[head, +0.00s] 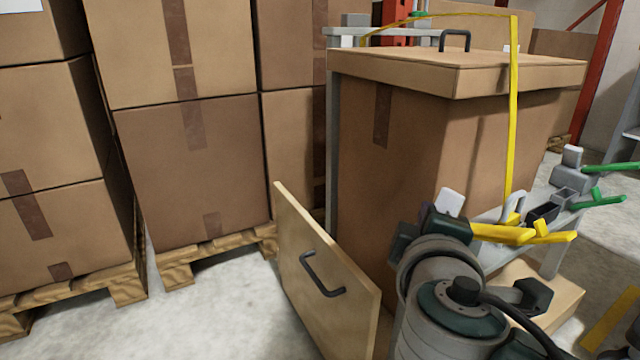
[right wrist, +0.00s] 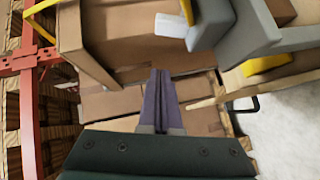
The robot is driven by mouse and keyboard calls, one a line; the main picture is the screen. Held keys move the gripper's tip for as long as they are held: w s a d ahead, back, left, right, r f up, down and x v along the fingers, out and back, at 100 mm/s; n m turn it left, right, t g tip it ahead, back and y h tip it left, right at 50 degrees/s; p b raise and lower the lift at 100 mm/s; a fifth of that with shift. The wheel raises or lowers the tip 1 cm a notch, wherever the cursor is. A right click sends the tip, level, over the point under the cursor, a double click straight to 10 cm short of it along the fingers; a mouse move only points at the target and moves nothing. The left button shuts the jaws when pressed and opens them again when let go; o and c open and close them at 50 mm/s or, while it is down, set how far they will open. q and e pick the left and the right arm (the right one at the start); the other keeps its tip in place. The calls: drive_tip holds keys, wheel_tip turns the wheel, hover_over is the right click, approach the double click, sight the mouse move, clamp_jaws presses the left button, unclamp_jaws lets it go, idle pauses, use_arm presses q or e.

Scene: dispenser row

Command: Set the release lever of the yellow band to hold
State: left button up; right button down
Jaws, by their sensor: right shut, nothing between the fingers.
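A yellow band (head: 513,110) runs over the top and down the side of a tall lidded carton. Yellow lever parts (head: 552,237) stick out near the band's lower end, beside a grey fitting on a rail. Which setting the release lever is in I cannot tell. In the right wrist view a grey housing (right wrist: 232,32) with yellow parts (right wrist: 299,38) fills the upper right. My right gripper (head: 430,213) is shut and empty, left of the yellow lever parts; its purple fingers (right wrist: 161,98) show in the wrist view. My arm hides part of the fitting. My left gripper is out of view.
Green levers (head: 598,200) and another grey fitting (head: 571,172) stand close on the right. A tilted wooden panel with a black handle (head: 322,275) stands left of my arm. Stacked cartons (head: 190,160) on pallets fill the left. Bare floor shows between.

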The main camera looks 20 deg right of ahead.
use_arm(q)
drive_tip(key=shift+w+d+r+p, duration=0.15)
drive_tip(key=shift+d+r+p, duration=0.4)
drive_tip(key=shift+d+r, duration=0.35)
use_arm(e)
drive_tip(key=v, duration=0.4)
drive_tip(key=shift+s+d+r, duration=0.25)
drive_tip(key=shift+r, duration=0.05)
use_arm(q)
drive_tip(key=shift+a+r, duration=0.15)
use_arm(e)
drive_tip(key=shift+a+r, duration=0.1)
